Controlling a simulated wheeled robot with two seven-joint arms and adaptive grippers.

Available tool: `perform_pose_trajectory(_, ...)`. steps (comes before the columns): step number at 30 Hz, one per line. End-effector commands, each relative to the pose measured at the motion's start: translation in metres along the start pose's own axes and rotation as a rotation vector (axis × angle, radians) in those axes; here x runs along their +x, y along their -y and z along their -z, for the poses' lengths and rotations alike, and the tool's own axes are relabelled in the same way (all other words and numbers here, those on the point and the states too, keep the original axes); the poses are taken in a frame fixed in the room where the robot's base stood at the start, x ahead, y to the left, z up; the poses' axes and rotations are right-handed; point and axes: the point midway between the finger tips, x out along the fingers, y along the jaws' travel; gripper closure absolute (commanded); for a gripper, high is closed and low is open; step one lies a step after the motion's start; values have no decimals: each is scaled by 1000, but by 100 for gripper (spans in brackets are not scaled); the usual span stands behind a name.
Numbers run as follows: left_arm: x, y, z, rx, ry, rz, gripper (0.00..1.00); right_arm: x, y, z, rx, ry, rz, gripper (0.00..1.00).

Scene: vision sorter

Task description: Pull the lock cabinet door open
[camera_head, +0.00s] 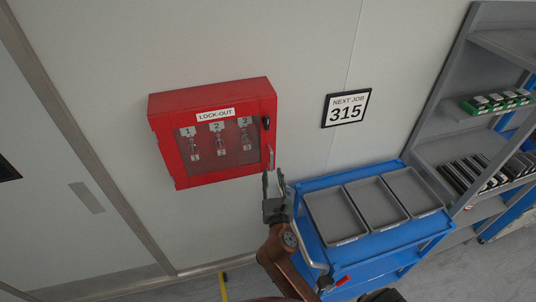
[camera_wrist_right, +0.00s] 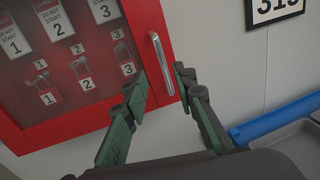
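The red lock-out cabinet (camera_head: 164,127) hangs on the wall with its door shut. Its window shows several hanging padlocks and tags numbered 1, 2 and 3. A silver vertical bar handle (camera_wrist_right: 162,63) is on the door's right edge; it also shows in the head view (camera_head: 271,157). My right gripper (camera_head: 272,175) is just below the handle in the head view. In the right wrist view, its fingers (camera_wrist_right: 160,82) are spread, with the handle's lower end showing between the tips. I cannot tell whether they touch it. My left gripper is not in view.
A blue cart (camera_head: 320,184) with grey trays (camera_head: 340,237) stands right of my right arm, close to it. A grey shelf unit (camera_head: 436,113) is at the far right. A "NEXT JOB 315" sign (camera_head: 346,108) hangs on the wall. The wall left of the cabinet is clear.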

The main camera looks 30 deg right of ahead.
Motion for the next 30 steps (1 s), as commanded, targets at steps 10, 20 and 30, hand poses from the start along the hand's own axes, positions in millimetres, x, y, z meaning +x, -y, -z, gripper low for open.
perform_pose_trajectory(10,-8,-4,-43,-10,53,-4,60,43,10,-4,-28,9,16,75)
perform_pose_trajectory(20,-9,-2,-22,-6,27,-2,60,75,10,-3,-26,7,14,75)
perform_pose_trajectory(30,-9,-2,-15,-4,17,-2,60,76,8,-3,-24,7,12,80)
